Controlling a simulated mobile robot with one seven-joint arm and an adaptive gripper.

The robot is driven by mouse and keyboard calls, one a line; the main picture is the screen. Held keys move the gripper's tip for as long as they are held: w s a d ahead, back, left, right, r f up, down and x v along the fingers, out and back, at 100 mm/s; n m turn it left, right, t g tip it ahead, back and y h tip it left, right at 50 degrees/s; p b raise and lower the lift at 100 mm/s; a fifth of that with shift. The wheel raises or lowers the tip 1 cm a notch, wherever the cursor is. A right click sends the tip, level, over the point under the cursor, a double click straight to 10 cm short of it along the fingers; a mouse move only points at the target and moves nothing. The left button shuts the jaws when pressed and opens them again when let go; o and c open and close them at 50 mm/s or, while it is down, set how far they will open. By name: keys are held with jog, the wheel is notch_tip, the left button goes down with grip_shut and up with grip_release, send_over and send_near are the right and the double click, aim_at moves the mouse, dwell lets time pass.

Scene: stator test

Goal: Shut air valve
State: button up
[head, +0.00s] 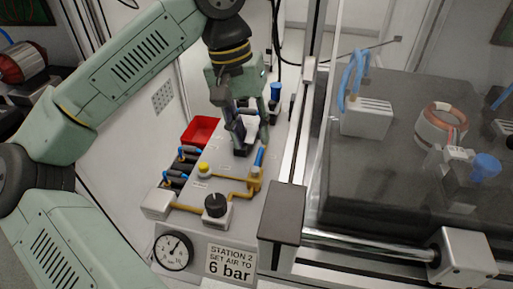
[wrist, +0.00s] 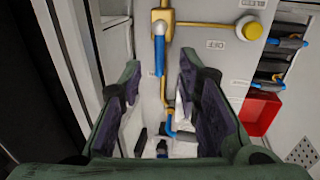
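The air valve shows as a blue lever (head: 259,157) on a yellow pipe fitting (head: 255,173) on the grey panel in the head view. In the wrist view the blue lever (wrist: 159,56) points down from the brass-yellow fitting (wrist: 160,22), roughly in line with the pipe below it. My gripper (head: 250,125) is above the panel, behind the lever in the head view. In the wrist view my gripper (wrist: 160,85) has its fingers spread, with the lever's lower end near the gap between the fingertips. No grip on the lever shows. The lever's exact distance from the fingers is unclear.
A yellow button (head: 204,168), black knob (head: 214,205) and pressure gauge (head: 174,250) are nearby. A red bin (head: 200,131) is at left. A metal frame post (head: 298,130) and clear enclosure stand close at right.

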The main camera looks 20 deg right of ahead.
aim_at(258, 157)
jog(key=f, duration=0.3)
jog(key=d+f, duration=0.1)
jog(key=f, duration=0.1)
jog(key=shift+s, duration=0.25)
grip_shut()
jog(key=shift+r, duration=0.1)
